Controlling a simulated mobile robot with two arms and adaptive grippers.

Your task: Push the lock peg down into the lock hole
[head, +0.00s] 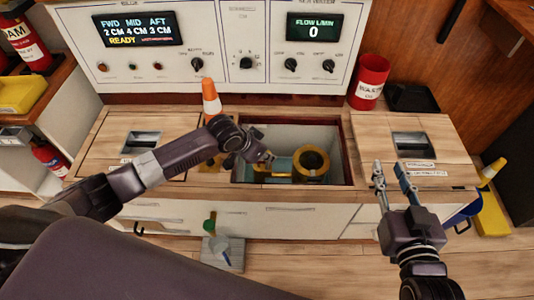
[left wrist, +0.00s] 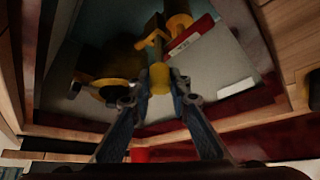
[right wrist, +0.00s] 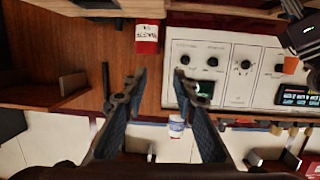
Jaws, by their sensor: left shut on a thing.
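My left gripper (head: 264,158) reaches into the open well (head: 343,150) in the bench. In the left wrist view it (left wrist: 159,82) is shut on a small yellow piece (left wrist: 160,76), which may be the lock peg. A yellow bracket (left wrist: 153,38) and a yellow cylinder lie just beyond that piece. A round yellow ring with a dark centre (head: 311,163) sits in the well, right of the gripper; it also shows in the left wrist view (left wrist: 112,84). I cannot make out the lock hole. My right gripper (head: 390,172) is open and empty above the right bench top.
A control panel with lit displays (head: 138,28) stands behind the bench. An orange-and-white cone (head: 211,98) stands behind the well's left side, and a red bin (head: 370,82) at the back right. Hatch covers with recessed handles (head: 140,143) flank the well.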

